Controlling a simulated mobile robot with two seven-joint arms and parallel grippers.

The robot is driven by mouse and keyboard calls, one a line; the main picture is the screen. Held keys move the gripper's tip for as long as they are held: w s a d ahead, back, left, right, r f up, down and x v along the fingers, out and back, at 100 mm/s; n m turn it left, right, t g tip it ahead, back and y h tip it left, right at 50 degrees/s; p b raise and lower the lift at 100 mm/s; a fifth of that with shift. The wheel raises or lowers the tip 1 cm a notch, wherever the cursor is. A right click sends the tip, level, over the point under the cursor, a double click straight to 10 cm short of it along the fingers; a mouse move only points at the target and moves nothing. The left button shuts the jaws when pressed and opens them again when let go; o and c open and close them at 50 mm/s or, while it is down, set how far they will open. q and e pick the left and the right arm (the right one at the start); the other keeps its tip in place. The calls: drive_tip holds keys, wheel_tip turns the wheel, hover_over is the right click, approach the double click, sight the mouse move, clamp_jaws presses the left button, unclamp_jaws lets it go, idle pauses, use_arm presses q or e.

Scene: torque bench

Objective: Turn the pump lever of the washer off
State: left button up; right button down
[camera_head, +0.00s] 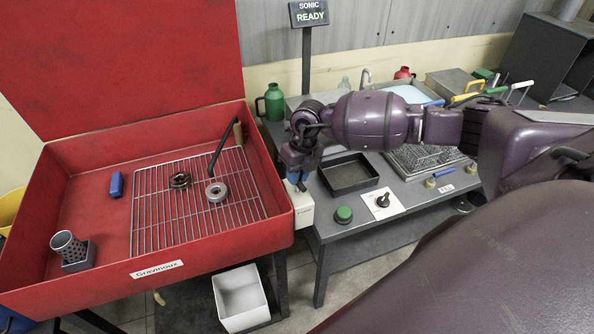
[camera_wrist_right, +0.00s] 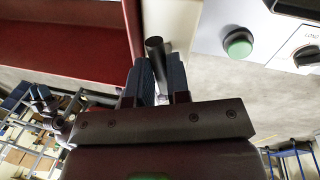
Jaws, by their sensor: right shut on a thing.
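The washer (camera_head: 190,244) is a red open tub with its lid raised, at the left of the head view. A pale box (camera_head: 303,210) sits at its right front corner. My right gripper (camera_head: 297,180) is just above this box. In the wrist view my right gripper (camera_wrist_right: 165,85) has its two dark ribbed fingers shut on a dark round bar, the pump lever (camera_wrist_right: 155,50), whose end stands out beyond the fingertips. The lever cannot be made out in the head view, where the gripper covers that spot.
To the right, a grey bench holds a black tray (camera_head: 349,186), a green button (camera_head: 344,214) and a black knob (camera_head: 383,200). A white bin (camera_head: 241,298) stands below.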

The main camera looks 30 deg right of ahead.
drive_tip(key=shift+r+m+p, duration=0.1)
drive_tip(key=shift+m+p, duration=0.35)
drive_tip(key=shift+m, duration=0.75)
drive_tip(key=shift+d+t, duration=0.1)
drive_tip(key=shift+t, duration=0.2)
drive_tip(key=c, duration=1.1)
unclamp_jaws()
wheel_tip(320, 180, up, 10)
drive_tip(key=d, duration=0.2)
drive_tip(key=shift+s+r+b, duration=0.25)
drive_tip(key=shift+s+b, duration=0.05)
